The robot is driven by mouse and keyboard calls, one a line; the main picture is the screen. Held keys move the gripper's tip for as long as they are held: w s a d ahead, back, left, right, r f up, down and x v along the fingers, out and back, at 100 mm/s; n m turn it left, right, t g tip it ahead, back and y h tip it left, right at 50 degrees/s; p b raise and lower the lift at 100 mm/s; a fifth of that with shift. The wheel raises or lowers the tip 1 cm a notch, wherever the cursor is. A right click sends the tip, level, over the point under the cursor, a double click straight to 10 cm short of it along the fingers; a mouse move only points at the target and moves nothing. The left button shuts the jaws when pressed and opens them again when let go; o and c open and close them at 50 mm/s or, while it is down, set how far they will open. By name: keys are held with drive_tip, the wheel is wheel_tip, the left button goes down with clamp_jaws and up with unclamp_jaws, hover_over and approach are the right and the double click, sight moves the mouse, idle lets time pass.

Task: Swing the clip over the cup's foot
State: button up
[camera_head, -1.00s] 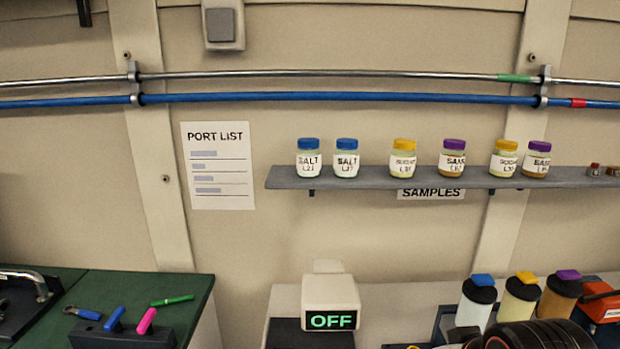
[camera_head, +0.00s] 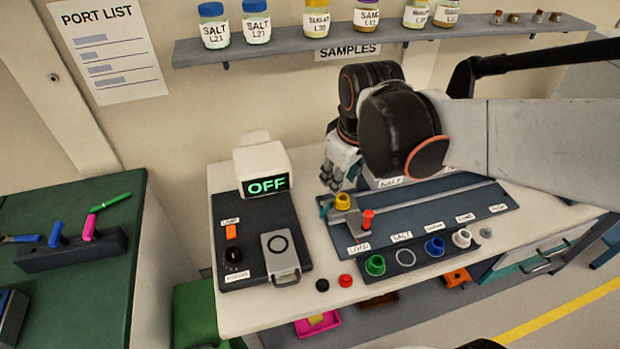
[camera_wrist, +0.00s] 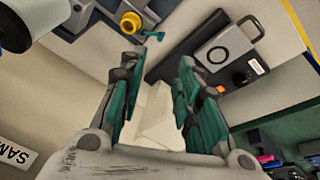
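A small yellow cup (camera_head: 343,201) stands at the left end of the blue-grey rail board (camera_head: 425,219), by the label LOAD. It also shows near the top of the wrist view (camera_wrist: 131,22). A teal clip-like piece (camera_head: 326,207) is beside the cup and also shows in the wrist view (camera_wrist: 153,36); it points away from the cup there. Whether it touches the cup's foot I cannot tell. My gripper (camera_head: 333,186) is above and just behind the cup. In the wrist view its teal-padded fingers (camera_wrist: 154,80) are apart with nothing between them.
An orange-red knob (camera_head: 367,218) stands right of the cup. A box reading OFF (camera_head: 262,165) and a dark control panel (camera_head: 245,240) are to the left. A tray of coloured rings (camera_head: 406,258) lies in front. Sample jars stand on the shelf (camera_head: 290,47) above.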

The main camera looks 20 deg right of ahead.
sight(322, 210)
drive_tip(key=w+f+n+g+p, duration=0.35)
drive_tip(key=w+f+n, duration=0.2)
drive_tip(key=w, duration=0.25)
drive_tip(key=shift+m, duration=0.35)
drive_tip(key=f+b, duration=0.1)
drive_tip(key=f, duration=0.3)
drive_tip(key=f+b, duration=0.1)
drive_tip(key=f, duration=0.4)
drive_tip(key=a+f+b, duration=0.1)
drive_tip(key=f, duration=0.4)
drive_tip(key=shift+s+f, duration=0.1)
drive_tip(key=shift+s, duration=0.1)
drive_tip(key=shift+c, duration=0.3)
clamp_jaws()
